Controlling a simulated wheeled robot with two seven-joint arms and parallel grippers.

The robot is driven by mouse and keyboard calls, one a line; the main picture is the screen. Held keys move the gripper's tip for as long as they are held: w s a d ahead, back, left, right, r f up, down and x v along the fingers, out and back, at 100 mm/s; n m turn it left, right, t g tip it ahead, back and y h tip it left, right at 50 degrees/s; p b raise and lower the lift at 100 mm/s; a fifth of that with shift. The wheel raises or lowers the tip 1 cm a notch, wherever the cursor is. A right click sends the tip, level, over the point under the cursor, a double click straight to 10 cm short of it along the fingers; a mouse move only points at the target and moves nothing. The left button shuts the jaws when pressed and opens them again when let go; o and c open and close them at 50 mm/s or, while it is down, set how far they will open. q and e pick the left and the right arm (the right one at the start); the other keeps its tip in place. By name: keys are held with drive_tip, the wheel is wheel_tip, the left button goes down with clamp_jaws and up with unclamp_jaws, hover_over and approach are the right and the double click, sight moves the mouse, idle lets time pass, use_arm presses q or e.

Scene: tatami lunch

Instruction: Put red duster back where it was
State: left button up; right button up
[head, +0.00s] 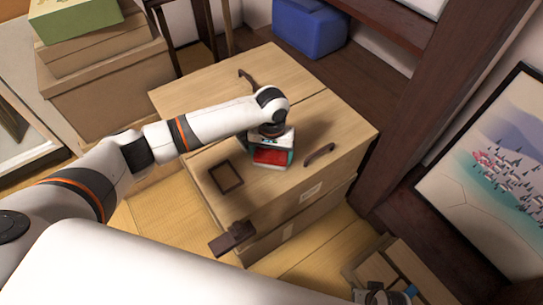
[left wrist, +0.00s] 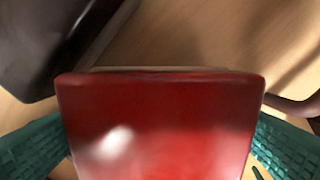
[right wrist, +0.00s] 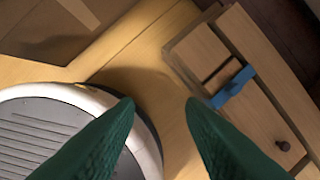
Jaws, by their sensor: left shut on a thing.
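The red duster (head: 271,157) shows in the head view as a red block under my left gripper, above the top of a light wooden chest. In the left wrist view the duster (left wrist: 160,125) fills the middle, with a green finger on each side. My left gripper (left wrist: 160,140) is shut on it. I cannot tell whether its underside touches the wood. A small dark brown open frame or tray (head: 226,177) lies on the chest top, left of the duster. My right gripper (right wrist: 160,108) is open and empty in the right wrist view.
The wooden chest (head: 200,95) has dark handles (head: 319,153) on its top. A dark brown block (head: 232,238) juts out at its near edge. A small wooden cabinet with a blue item (right wrist: 233,87) stands below right. Cardboard boxes (head: 105,85) stand left.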

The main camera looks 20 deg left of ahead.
use_arm(q)
drive_tip(key=shift+f, duration=0.35)
use_arm(e)
drive_tip(key=shift+r, duration=0.35)
